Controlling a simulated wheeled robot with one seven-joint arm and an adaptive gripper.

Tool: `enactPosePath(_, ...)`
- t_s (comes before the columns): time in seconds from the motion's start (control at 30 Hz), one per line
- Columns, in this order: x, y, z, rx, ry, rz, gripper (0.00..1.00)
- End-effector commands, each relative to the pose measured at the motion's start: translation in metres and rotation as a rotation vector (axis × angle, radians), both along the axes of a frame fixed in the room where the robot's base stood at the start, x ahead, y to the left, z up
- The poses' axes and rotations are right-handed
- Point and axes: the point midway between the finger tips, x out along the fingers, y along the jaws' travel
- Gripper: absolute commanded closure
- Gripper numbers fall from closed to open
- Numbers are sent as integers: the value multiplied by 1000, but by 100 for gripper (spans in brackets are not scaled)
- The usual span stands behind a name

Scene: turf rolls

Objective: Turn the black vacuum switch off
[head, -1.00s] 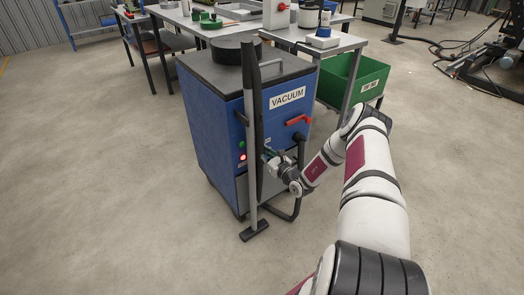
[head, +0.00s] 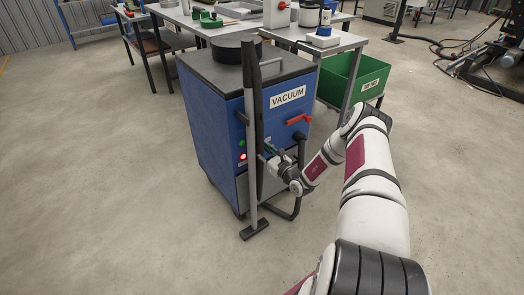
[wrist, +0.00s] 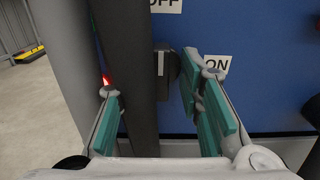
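The blue vacuum cabinet (head: 222,125) stands in front of me with a VACUUM label. In the wrist view, the black vacuum switch (wrist: 172,70) is on its blue front, partly hidden by my right finger. The white mark on the switch looks upright, below the OFF label (wrist: 166,5); the ON label (wrist: 216,64) is to the right. My gripper (wrist: 150,108) is open, its teal fingers apart. The right finger is close beside the switch; contact is unclear. A red lamp (head: 243,157) on the cabinet is lit.
The grey vacuum wand (head: 250,190) stands upright just left of my gripper; its dark tube (wrist: 130,75) passes behind the left finger. A black hose (head: 297,205) curves below. A red handle (head: 299,119) sits above. A green bin (head: 352,78) is behind right.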

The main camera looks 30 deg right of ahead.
Motion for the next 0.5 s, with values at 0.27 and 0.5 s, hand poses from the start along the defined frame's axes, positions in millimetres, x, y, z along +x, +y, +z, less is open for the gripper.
enactPosePath(0.27,-37,-3,-1,2,2,-3,67)
enactPosePath(0.5,-86,-4,-1,2,3,-2,67)
